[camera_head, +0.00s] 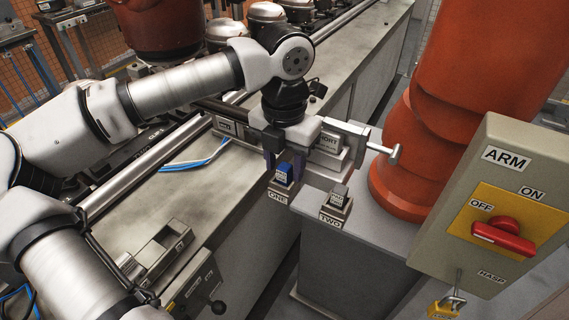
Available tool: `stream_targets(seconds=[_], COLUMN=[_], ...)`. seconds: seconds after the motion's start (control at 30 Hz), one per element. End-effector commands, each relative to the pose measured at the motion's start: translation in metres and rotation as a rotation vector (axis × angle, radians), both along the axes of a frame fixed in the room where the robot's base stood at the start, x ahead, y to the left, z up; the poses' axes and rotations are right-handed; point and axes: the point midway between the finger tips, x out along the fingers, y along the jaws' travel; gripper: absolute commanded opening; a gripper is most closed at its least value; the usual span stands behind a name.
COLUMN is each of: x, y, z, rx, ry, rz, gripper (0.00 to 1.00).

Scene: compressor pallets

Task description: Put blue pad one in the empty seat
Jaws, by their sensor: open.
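Blue pad one (283,172) sits in a small grey holder labelled ONE (279,196) on the grey ledge. My gripper (283,168) points down over this holder, with its dark fingers open on either side of the blue pad. I cannot tell whether they touch it. A grey pad (339,195) sits in the holder labelled TWO (334,214), to the right. Behind the gripper is a metal fixture labelled SHORT (330,144), partly hidden by my gripper. I cannot make out which seat is the empty one.
A clamp handle (385,150) sticks out right of the gripper. The orange robot column (430,140) and the ARM switch box (500,210) stand at right. A metal fixture (165,250) lies at lower left. Blue cables (197,161) lie on the bench.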

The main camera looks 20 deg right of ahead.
Motion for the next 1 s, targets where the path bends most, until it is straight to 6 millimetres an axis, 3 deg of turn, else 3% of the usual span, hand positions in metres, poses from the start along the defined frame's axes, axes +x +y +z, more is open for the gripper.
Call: stream_targets(seconds=[0.3, 0.5, 0.7, 1.0], x=[0.001, 0.001, 0.000, 0.000], y=[0.000, 0.000, 0.000, 0.000], z=[0.068, 0.100, 0.112, 0.112], rx=[-0.001, 0.001, 0.000, 0.001], ry=[-0.004, -0.003, -0.001, -0.001], rz=[0.001, 0.001, -0.001, -0.001], gripper=[0.43, 0.43, 0.43, 0.43])
